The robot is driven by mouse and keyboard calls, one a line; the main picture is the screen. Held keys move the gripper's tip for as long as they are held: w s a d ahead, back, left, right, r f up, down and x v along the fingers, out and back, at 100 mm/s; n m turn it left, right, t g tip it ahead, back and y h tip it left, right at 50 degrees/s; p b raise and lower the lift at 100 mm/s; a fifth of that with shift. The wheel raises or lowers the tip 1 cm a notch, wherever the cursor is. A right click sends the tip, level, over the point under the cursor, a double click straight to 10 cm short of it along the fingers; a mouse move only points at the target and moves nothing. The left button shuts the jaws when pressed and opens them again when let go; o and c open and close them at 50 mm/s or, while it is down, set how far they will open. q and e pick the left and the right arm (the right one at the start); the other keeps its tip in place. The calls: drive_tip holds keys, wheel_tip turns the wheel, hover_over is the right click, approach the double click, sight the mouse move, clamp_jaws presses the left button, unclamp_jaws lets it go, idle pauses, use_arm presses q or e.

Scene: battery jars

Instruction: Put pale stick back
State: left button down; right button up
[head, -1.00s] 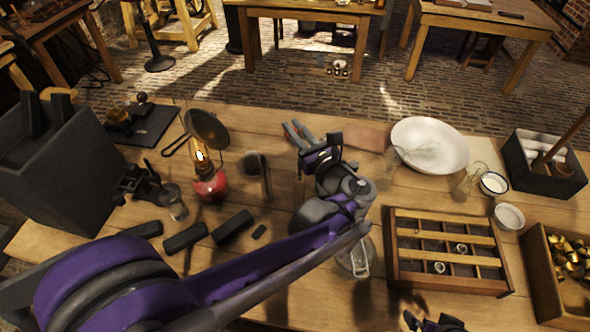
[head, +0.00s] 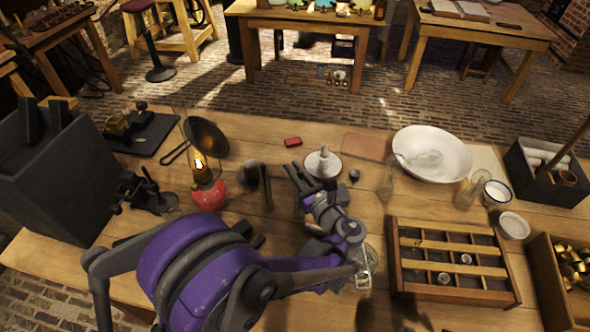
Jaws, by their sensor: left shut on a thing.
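My left gripper (head: 296,171) reaches over the middle of the table with its dark fingers close together. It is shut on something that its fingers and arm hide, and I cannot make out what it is. Just beyond and right of it stands a pale upright stick (head: 323,153) on a round, rimmed holder (head: 335,168). I cannot tell whether the fingers touch the holder. Several pale rolls (head: 536,158) lie in the dark box (head: 545,188) at the far right, beside a leaning brown stick. My right gripper is not in view.
A lit red lamp (head: 210,195) stands left of the gripper and a small red block (head: 292,141) lies beyond it. A divided wooden tray (head: 452,292), a white basin (head: 440,140) and glass jars fill the right. A glass jar (head: 364,268) stands near my left forearm.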

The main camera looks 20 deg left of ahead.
use_arm(q)
drive_tip(key=shift+f, duration=0.15)
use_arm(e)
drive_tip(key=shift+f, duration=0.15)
use_arm(q)
drive_tip(key=c, duration=1.3)
unclamp_jaws()
drive_tip(key=shift+f, duration=0.1)
drive_tip(key=o, duration=0.5)
drive_tip(key=shift+c, duration=0.2)
